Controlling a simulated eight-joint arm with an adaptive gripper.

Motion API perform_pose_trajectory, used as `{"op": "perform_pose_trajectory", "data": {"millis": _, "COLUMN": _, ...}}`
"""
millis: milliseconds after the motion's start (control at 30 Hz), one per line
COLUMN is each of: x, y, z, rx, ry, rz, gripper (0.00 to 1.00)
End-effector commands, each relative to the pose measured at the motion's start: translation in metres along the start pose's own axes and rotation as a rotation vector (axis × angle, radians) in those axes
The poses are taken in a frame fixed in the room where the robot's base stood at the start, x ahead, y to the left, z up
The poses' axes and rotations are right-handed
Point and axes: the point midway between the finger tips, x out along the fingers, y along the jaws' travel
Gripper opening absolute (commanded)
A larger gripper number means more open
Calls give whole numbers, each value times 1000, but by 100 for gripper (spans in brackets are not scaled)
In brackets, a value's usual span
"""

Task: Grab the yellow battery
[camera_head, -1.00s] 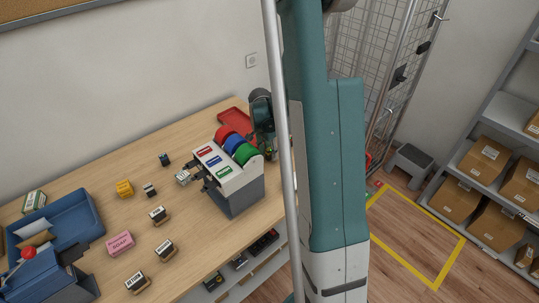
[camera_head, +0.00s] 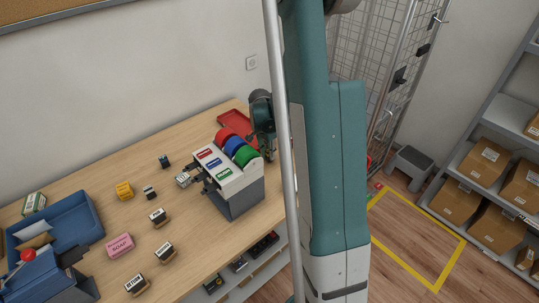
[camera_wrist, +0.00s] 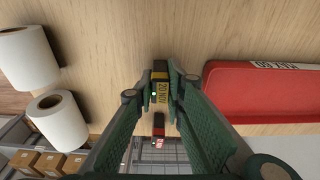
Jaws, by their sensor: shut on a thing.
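The yellow battery (camera_wrist: 160,93) is a small yellow block with dark ends and dark lettering on its side. In the wrist view it stands between the fingertips of my gripper (camera_wrist: 161,88), which are shut on it from both sides. In the head view my gripper (camera_head: 267,148) is at the far right of the counter, behind the tape dispenser. The battery cannot be made out there.
A red tray (camera_wrist: 262,92) lies to the right of my gripper in the wrist view, two white rolls (camera_wrist: 58,120) to the left. A small dark block with a red part (camera_wrist: 158,126) shows below the battery. The dispenser (camera_head: 232,185) with coloured rolls stands close by on the counter.

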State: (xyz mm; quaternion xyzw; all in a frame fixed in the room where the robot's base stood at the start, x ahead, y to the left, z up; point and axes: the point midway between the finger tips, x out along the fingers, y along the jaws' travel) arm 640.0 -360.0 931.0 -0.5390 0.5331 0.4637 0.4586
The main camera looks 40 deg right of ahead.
Motion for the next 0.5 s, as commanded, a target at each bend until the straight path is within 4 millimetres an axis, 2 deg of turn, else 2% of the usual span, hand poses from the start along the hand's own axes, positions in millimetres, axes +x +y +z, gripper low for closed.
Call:
{"op": "perform_pose_trajectory", "data": {"millis": 267, "x": -25, "y": 0, "z": -4, "rx": 0, "ry": 0, "rz": 0, "gripper": 0}}
{"op": "perform_pose_trajectory", "data": {"millis": 500, "x": -56, "y": 0, "z": -8, "rx": 0, "ry": 0, "rz": 0, "gripper": 0}}
